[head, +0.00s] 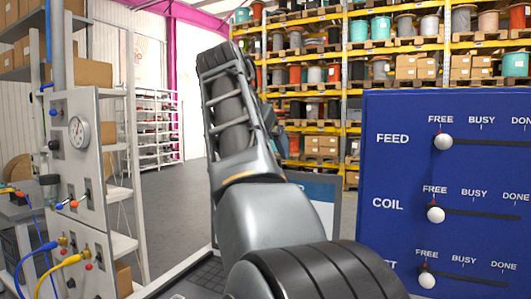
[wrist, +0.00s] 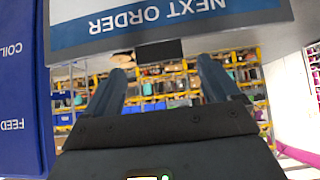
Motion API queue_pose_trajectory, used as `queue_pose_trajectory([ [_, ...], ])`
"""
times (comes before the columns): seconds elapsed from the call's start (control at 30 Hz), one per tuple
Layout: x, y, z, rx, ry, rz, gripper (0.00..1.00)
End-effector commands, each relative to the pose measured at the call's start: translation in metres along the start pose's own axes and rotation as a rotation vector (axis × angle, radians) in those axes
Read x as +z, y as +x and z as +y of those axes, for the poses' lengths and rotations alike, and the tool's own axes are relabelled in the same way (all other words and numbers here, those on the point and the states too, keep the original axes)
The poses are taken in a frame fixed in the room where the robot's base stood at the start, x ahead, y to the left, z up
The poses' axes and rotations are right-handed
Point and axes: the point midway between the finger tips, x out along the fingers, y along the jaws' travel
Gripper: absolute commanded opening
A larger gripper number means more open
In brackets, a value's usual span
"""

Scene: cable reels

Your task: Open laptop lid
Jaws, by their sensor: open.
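The laptop is partly hidden behind my arm in the head view. Its dark keyboard base (head: 208,274) with a silver rim lies at the bottom, and part of its raised lid (head: 325,192) shows right of my arm. In the wrist view, upside down, the lit screen (wrist: 190,20) shows a blue band reading "NEXT ORDER" inside a grey frame. A small dark tab (wrist: 160,50) sits on the lid's edge. My gripper (wrist: 163,70) is open and empty, its two fingers spread either side of the tab. Whether they touch the lid I cannot tell. The head view hides the fingers behind my arm.
A blue board (head: 450,180) with sliders stands close on the right; it also shows at the wrist view's left (wrist: 20,90). A grey panel (head: 78,150) with a gauge and hoses stands left. Reel racks (head: 310,82) line the back. Floor behind the laptop is clear.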

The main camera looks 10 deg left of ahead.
Motion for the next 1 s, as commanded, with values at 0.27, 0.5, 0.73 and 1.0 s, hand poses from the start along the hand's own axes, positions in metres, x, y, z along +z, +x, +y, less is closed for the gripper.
queue_pose_trajectory([
  [0.27,-0.001,-0.045,-0.001,-0.002,0.000,0.003,0.89],
  [0.5,0.000,-0.058,0.000,-0.001,0.000,0.002,0.89],
  [0.73,0.000,-0.058,0.000,-0.001,0.000,0.002,0.89],
  [1.0,0.011,-0.043,-0.009,-0.030,-0.023,0.020,0.89],
])
